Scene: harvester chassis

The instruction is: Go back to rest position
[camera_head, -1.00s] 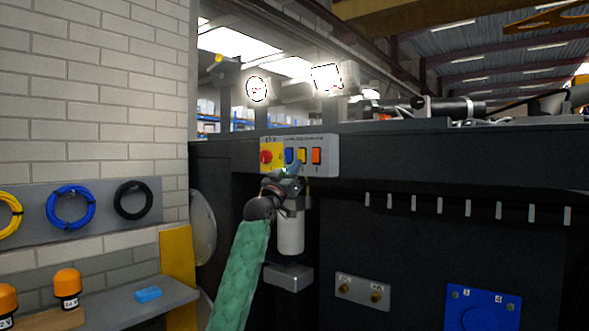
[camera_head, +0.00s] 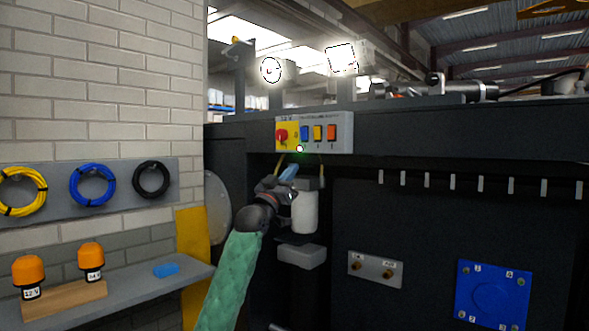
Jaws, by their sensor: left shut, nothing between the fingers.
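My left gripper (camera_head: 289,173) is at the end of an arm in a green quilted sleeve that comes up from the bottom. Its bluish fingers look shut and empty. They are a little below the control panel (camera_head: 343,133), apart from it as far as I can tell. The panel has a red knob (camera_head: 281,135) on a yellow plate, then a blue, a yellow and an orange switch. A white cylinder (camera_head: 305,212) is just right of the gripper, partly hidden by it. My right gripper is not in view.
The dark chassis (camera_head: 420,235) fills the right, with a grey connector plate (camera_head: 375,269) and a blue plate (camera_head: 492,294).

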